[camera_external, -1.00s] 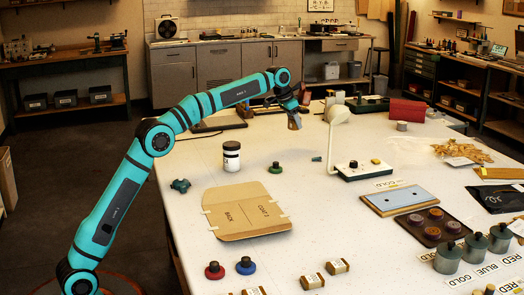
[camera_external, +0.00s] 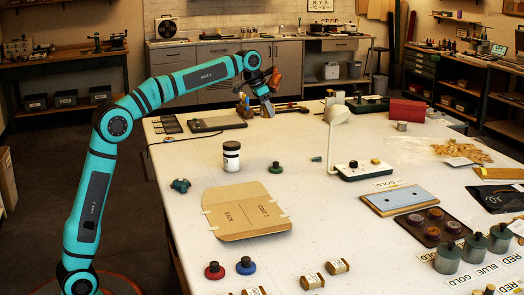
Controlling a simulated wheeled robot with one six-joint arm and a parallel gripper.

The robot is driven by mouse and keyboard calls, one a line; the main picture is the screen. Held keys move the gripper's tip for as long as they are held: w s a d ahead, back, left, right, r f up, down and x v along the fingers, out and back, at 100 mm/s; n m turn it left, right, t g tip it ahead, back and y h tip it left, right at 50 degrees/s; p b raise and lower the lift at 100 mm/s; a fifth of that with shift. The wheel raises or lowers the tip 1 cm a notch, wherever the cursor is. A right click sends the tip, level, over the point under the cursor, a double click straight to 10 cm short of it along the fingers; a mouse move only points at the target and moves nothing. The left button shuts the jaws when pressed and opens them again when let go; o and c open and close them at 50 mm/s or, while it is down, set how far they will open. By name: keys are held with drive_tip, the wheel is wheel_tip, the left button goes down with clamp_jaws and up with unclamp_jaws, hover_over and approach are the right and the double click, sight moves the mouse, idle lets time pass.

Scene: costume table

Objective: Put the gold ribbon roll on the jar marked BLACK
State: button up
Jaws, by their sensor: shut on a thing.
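My gripper (camera_external: 268,106) is at the far left part of the table, pointing down over the far edge area. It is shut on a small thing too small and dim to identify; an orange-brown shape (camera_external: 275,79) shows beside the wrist. I cannot pick out the gold ribbon roll for certain. A white jar with a black lid (camera_external: 231,157) stands upright at left of centre, its label too small to read. Several grey lidded jars (camera_external: 447,257) stand at the right front by colour cards (camera_external: 490,268); I cannot read BLACK on any.
A cardboard pattern piece (camera_external: 247,212) lies in the middle. A white lamp (camera_external: 338,118) rises from its base at centre. Red (camera_external: 214,271) and blue (camera_external: 246,266) spools and small labelled blocks (camera_external: 338,266) lie in front. A brown tray (camera_external: 404,224) holds round items.

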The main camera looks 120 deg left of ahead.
wheel_tip(320, 180, up, 3)
drive_tip(key=m, duration=0.1)
hover_over(236, 143)
drive_tip(key=s, duration=0.1)
drive_tip(key=shift+s+d+f, duration=0.1)
drive_tip(key=shift+d+f, duration=0.1)
drive_tip(key=shift+f, duration=1.45)
drive_tip(key=shift+w+d+f, duration=0.1)
drive_tip(key=shift+d+f, duration=0.05)
drive_tip(key=shift+f, duration=1.5)
drive_tip(key=shift+s+d+f, duration=0.1)
drive_tip(key=shift+d+f, duration=0.1)
drive_tip(key=shift+f, duration=1.45)
drive_tip(key=shift+f, duration=0.1)
drive_tip(key=o, duration=1)
drive_tip(key=v, duration=1.2)
drive_tip(key=shift+s+a, duration=0.1)
drive_tip(key=shift+s, duration=0.05)
